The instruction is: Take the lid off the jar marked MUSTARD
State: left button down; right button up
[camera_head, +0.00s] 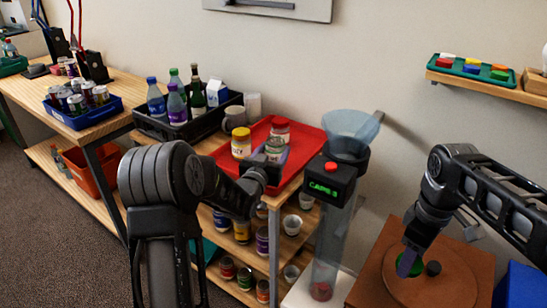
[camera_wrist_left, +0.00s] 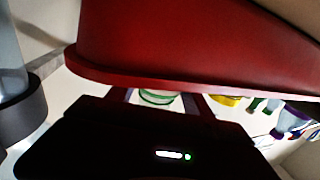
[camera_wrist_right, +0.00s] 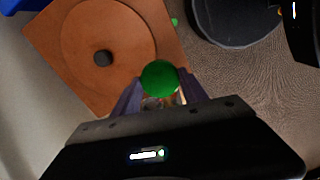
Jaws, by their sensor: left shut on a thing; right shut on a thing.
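A red tray (camera_head: 222,157) holds several jars. One has a yellow lid (camera_head: 241,133), another a red lid (camera_head: 280,124). My left gripper (camera_head: 268,158) is shut on a pale jar with green at its top (camera_head: 273,146), at the tray's front. That jar shows partly between the fingers in the left wrist view (camera_wrist_left: 157,97). My right gripper (camera_head: 408,258) is shut on a round green lid (camera_wrist_right: 158,77), above the brown board. The jar labels are too small to read, so I cannot tell which is MUSTARD.
A clear tube with a funnel (camera_head: 350,125) stands between my arms. A black crate (camera_head: 151,126) of bottles is left of the tray. Shelves below hold more jars and cups.

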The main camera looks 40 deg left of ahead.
pick_arm(q)
jog(key=shift+f, duration=0.95)
jog(key=shift+f, duration=0.15)
jog(key=shift+c, duration=2.1)
grip_release()
jog(key=v, duration=1.2)
jog(key=shift+r+b, duration=0.2)
jog(key=shift+b, duration=0.25)
